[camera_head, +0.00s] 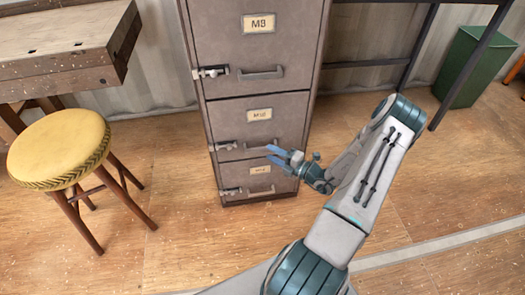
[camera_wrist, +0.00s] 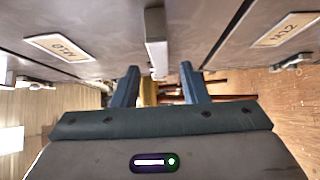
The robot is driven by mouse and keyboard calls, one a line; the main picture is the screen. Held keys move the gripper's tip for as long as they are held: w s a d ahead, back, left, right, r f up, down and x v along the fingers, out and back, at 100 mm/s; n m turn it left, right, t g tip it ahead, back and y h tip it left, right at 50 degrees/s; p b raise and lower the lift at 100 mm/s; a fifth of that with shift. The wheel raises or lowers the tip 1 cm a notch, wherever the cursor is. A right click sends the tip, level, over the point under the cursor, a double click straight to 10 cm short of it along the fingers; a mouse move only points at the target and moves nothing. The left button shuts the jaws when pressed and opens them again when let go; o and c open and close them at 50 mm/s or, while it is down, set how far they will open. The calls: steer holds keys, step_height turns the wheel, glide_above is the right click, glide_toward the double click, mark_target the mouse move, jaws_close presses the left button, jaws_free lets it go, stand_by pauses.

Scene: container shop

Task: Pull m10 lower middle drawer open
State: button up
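A grey metal filing cabinet (camera_head: 256,87) has stacked drawers labelled M8, M10 and M12. The m10 drawer (camera_head: 288,116) is the middle one of these and looks closed. Its label (camera_wrist: 60,47) and bar handle (camera_wrist: 156,50) show in the wrist view. In the head view my gripper (camera_head: 274,154) is in front of the lower part of this drawer and covers part of its handle area. My gripper (camera_wrist: 160,77) is open, its two blue fingers apart. The handle lies between the fingertip lines in the wrist view; contact cannot be told.
The M8 drawer (camera_head: 255,55) above and the M12 drawer (camera_head: 262,178) below look closed. A yellow stool (camera_head: 58,148) and a wooden workbench (camera_head: 60,50) stand left. A green bin (camera_head: 474,68) is at the right. The floor before the cabinet is clear.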

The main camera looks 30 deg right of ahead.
mark_target(264, 149)
steer(key=shift+b+x, duration=0.5)
steer(key=shift+x, duration=2.15)
jaws_close()
